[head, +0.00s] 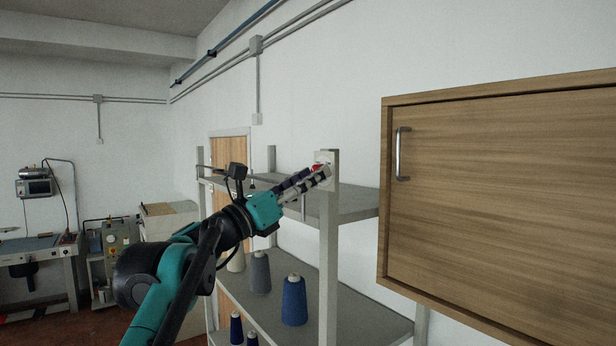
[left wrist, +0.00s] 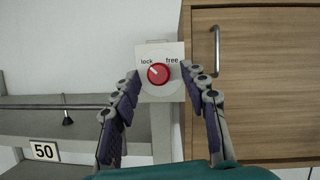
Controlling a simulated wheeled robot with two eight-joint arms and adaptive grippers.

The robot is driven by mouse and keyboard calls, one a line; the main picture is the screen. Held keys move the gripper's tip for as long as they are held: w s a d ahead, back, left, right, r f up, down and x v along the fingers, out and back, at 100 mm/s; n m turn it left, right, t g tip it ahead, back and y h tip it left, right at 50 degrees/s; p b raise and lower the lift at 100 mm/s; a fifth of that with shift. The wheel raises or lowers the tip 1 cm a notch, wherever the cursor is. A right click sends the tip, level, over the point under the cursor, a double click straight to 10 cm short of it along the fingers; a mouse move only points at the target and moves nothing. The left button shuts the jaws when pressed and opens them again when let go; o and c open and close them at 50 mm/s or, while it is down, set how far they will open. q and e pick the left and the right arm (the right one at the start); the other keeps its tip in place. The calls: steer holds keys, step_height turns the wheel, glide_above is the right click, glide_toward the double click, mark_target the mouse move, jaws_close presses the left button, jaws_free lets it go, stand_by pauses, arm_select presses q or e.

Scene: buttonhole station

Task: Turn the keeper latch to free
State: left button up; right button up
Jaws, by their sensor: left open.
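The keeper latch is a red round knob (left wrist: 158,74) on a pale plate (left wrist: 151,50) printed "lock" at left and "free" at right. A light pointer mark on the knob points up and left, toward "lock". In the head view a bit of the red knob (head: 317,167) shows at the top of the shelf post, partly hidden by my fingers. My left gripper (left wrist: 160,76) is open, its fingertips on either side of the knob; I cannot tell whether they touch it. It also shows at the post in the head view (head: 322,174). My right gripper is not in view.
The grey shelf rack (head: 329,255) carries several thread cones, one blue (head: 294,300). A wooden wall cabinet (head: 500,190) with a metal handle (head: 402,154) is close at right. A "50" label (left wrist: 44,151) is on a shelf edge.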

arm_select(q)
jaws_close()
